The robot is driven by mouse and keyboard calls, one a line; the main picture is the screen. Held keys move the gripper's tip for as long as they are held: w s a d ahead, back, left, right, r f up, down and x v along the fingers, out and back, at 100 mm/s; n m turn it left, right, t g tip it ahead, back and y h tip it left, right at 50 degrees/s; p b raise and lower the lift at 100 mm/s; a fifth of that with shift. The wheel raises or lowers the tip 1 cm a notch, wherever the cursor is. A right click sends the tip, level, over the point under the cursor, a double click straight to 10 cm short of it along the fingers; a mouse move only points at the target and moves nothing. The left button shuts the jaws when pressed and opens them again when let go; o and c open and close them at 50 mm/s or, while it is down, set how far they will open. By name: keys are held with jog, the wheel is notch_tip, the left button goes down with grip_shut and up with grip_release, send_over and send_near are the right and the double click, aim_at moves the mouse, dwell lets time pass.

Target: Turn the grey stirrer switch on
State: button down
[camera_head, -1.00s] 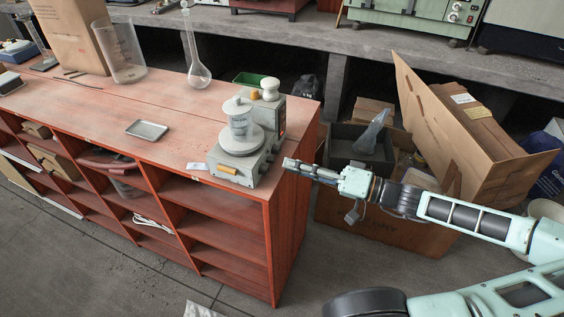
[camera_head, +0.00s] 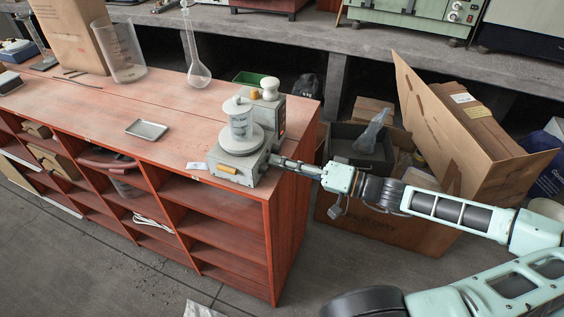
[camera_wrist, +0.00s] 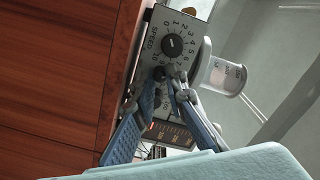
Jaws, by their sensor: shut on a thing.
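The grey stirrer (camera_head: 238,170) stands at the right end of the red bench, with a clear lidded vessel (camera_head: 240,122) on its round plate. In the wrist view its control panel (camera_wrist: 188,28) shows a black speed dial (camera_wrist: 172,45) with numbers. Below the dial is a small dark switch knob (camera_wrist: 159,73), partly hidden by my fingers. My gripper (camera_wrist: 161,80) is at the panel, its fingertips closed around this knob. In the head view my gripper (camera_head: 276,160) reaches the stirrer's right side. The switch's setting cannot be read.
A small metal tray (camera_head: 147,130) lies on the bench, left of the stirrer. A tall flask (camera_head: 197,72) and a large beaker (camera_head: 122,55) stand further back. Open cardboard boxes (camera_head: 440,120) crowd the floor right of the bench, behind my arm.

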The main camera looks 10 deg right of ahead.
jog(key=shift+r+m+p, duration=0.15)
jog(key=shift+m+p, duration=0.25)
jog(key=shift+p, duration=0.05)
jog(key=m+p, duration=0.2)
jog(key=shift+m, duration=0.3)
jog(key=shift+m+p, duration=1.85)
jog(key=shift+m, duration=0.45)
jog(key=c, duration=2)
grip_release()
jog(key=shift+o, duration=0.2)
jog(key=shift+d, duration=0.1)
jog(key=v, duration=1.2)
